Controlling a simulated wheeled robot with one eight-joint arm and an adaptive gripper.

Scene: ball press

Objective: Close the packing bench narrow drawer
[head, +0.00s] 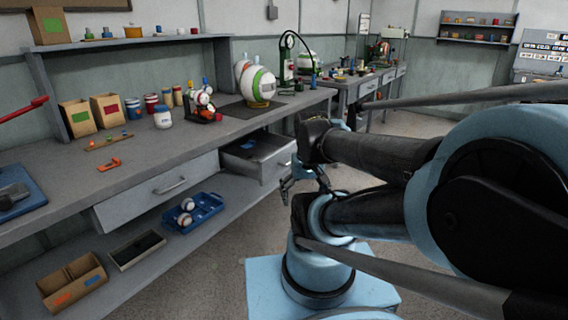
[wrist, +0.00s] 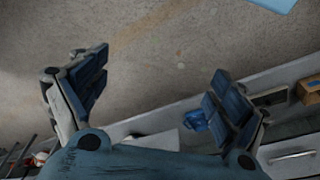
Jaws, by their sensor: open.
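The packing bench (head: 215,130) runs along the left wall. Its narrow drawer (head: 278,167) is pulled out at the bench's right end; its dark inside shows from above, with a small item in it. My gripper (head: 290,186) is small in the head view, just in front of the narrow drawer's front and low beside it; whether it touches is unclear. In the wrist view my gripper (wrist: 160,92) is open, its blue-padded fingers wide apart over bare floor, with nothing between them. A pale surface at the lower middle there may be the drawer, partly hidden by the gripper body.
A wider drawer (head: 157,192) with a bar handle is left of the narrow one. On the lower shelf are a blue tray (head: 193,212) with balls, a dark shallow tray (head: 137,250) and a cardboard box (head: 73,283). Floor (head: 225,265) in front is clear.

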